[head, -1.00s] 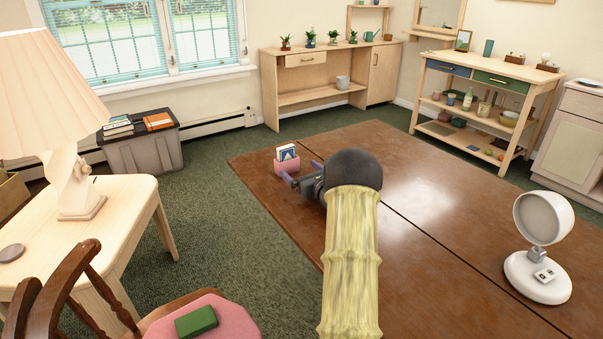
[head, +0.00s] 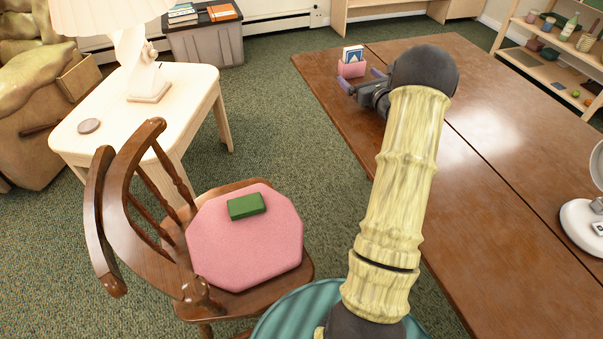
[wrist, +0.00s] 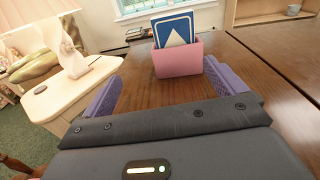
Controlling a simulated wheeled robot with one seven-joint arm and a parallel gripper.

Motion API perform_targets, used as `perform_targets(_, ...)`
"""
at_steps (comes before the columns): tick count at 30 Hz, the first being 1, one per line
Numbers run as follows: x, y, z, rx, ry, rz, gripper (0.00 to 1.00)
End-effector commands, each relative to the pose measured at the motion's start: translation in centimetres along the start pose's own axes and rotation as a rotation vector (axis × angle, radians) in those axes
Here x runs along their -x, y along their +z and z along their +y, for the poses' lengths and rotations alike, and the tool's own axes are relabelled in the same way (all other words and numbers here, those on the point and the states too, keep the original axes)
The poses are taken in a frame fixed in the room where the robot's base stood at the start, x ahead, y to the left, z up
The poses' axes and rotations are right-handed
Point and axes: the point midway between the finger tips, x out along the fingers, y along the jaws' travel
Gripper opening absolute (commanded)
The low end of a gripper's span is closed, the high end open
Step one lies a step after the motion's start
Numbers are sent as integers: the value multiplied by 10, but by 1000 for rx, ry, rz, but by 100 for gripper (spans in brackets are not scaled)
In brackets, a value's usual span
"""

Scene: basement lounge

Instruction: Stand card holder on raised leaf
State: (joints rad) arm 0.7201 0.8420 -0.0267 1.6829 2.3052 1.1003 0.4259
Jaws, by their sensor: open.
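The card holder is a small pink box (head: 352,69) with blue and white cards standing in it. It stands upright on the brown wooden table leaf (head: 335,96), near the leaf's far left corner. In the wrist view the pink holder (wrist: 178,57) is ahead of my gripper (wrist: 160,85), just beyond the purple fingertips and near the right finger. My gripper (head: 362,82) is open with nothing between its fingers. In the head view the fingers point at the holder, and my arm hides part of the table.
A wooden chair with a pink cushion (head: 245,248) and a green box (head: 246,206) stands left of the table. A side table (head: 190,92) with a lamp is further left. A white round lamp (head: 580,222) stands on the table's right. The middle tabletop is clear.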

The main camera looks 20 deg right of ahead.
Motion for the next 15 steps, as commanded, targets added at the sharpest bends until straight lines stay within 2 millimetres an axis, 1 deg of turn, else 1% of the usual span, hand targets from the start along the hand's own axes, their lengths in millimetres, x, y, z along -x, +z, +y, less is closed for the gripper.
perform_targets(1,-2,2,15,23,37,21,96)
perform_targets(2,-2,2,25,41,64,38,96)
perform_targets(5,-1,-1,66,118,172,106,96)
perform_targets(6,1,-2,84,155,222,136,96)
perform_targets(8,6,-5,111,213,298,178,96)
perform_targets(9,10,-7,129,255,350,207,96)
perform_targets(11,18,-10,155,322,430,247,96)
perform_targets(12,25,-12,173,371,485,271,96)
perform_targets(14,37,-16,200,450,573,308,96)
perform_targets(15,46,-19,217,508,634,332,96)
